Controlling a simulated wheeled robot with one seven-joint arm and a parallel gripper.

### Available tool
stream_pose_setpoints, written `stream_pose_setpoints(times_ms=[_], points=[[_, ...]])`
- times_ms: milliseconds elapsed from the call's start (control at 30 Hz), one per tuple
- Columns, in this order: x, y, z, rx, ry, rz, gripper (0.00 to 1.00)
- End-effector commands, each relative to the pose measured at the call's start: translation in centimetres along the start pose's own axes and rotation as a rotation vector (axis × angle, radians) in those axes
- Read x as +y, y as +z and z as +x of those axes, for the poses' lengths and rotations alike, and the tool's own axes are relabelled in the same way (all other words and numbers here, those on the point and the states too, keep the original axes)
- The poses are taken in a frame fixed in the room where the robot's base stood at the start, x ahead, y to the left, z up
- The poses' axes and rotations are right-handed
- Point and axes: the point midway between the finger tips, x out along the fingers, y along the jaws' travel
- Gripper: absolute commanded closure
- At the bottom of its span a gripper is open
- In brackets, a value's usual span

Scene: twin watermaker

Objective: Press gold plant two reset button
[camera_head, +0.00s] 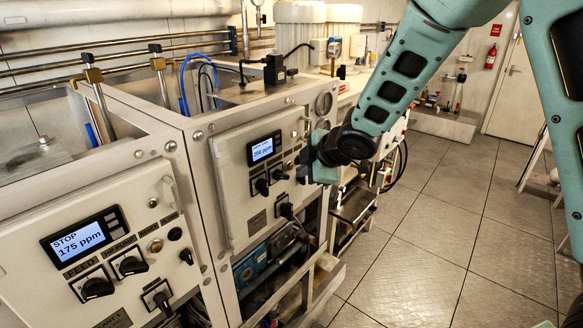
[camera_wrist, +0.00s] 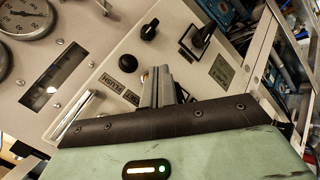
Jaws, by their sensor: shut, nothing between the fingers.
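Two pale control panels show in the head view. The near panel (camera_head: 120,290) has a lit display (camera_head: 80,236) reading STOP and 175 ppm, with knobs and small round buttons. The farther panel (camera_head: 232,200) has a lit display (camera_head: 263,149) too small to read surely. My gripper (camera_head: 303,162) is at the right side of this farther panel, shut and empty. In the wrist view the fingers (camera_wrist: 158,84) point at the panel face, beside a round black button (camera_wrist: 127,63) and a FLUSH label. Contact cannot be told.
In the wrist view a black knob (camera_wrist: 148,33), a black switch (camera_wrist: 199,36) and a metal handle (camera_wrist: 72,117) surround the fingers; a gauge (camera_wrist: 27,18) is at upper left. In the head view the tiled floor (camera_head: 420,230) at right is clear.

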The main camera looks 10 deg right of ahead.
Motion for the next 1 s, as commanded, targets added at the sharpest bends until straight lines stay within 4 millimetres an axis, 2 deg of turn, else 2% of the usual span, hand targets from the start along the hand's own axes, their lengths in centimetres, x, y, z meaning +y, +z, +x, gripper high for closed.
stream_pose_setpoints(times_ms=[1000], points=[[0.62, -0.63, 0.83, 0.0, 0.0, 0.0, 1.0]])
